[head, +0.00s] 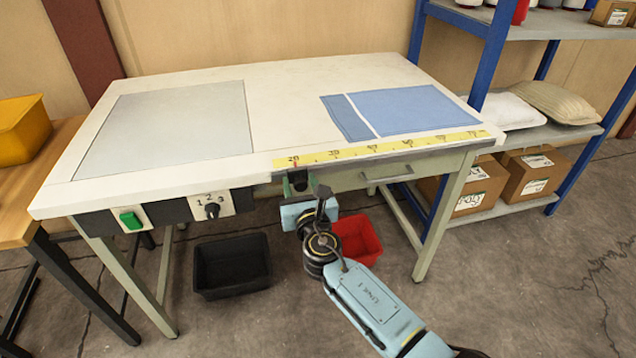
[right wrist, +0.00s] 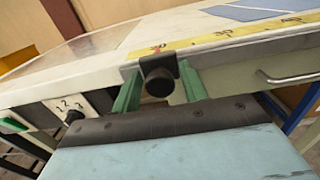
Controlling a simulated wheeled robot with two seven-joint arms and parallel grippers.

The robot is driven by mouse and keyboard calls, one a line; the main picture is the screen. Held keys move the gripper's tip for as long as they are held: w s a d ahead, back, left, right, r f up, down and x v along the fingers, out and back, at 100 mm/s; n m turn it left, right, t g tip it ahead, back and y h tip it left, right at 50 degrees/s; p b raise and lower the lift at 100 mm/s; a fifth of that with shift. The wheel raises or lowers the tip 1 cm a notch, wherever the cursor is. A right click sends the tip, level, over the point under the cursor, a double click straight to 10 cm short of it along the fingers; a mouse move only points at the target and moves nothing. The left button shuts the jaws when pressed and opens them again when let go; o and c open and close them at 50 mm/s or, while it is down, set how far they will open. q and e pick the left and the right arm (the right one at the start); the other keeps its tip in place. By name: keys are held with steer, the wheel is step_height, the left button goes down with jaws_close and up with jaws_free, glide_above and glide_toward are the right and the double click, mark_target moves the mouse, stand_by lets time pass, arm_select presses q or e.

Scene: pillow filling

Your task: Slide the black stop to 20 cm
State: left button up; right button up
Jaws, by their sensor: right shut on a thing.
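The black stop (right wrist: 158,80), a dark block with a round knob, sits on the front edge of the table. In the right wrist view it stands between the two green fingers of my right gripper (right wrist: 159,72), which is shut on it. The head view shows my right gripper (head: 300,185) at the table's front edge, covering much of the stop. The yellow ruler (head: 385,149) runs along the front edge, and its red 20 mark (head: 294,161) is at its left end. The stop is just below that mark, at or very close to it. My left gripper is not in view.
A drawer handle (head: 388,175) is right of the stop. A switch dial (head: 212,209) and green button (head: 131,220) are to its left. A black bin (head: 232,266) and red bin (head: 358,240) stand below. Blue cloth pieces (head: 410,108) lie on the table.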

steer(key=shift+s+a, duration=0.1)
steer(key=shift+a, duration=0.25)
steer(key=o, duration=1)
steer(key=shift+o, duration=0.2)
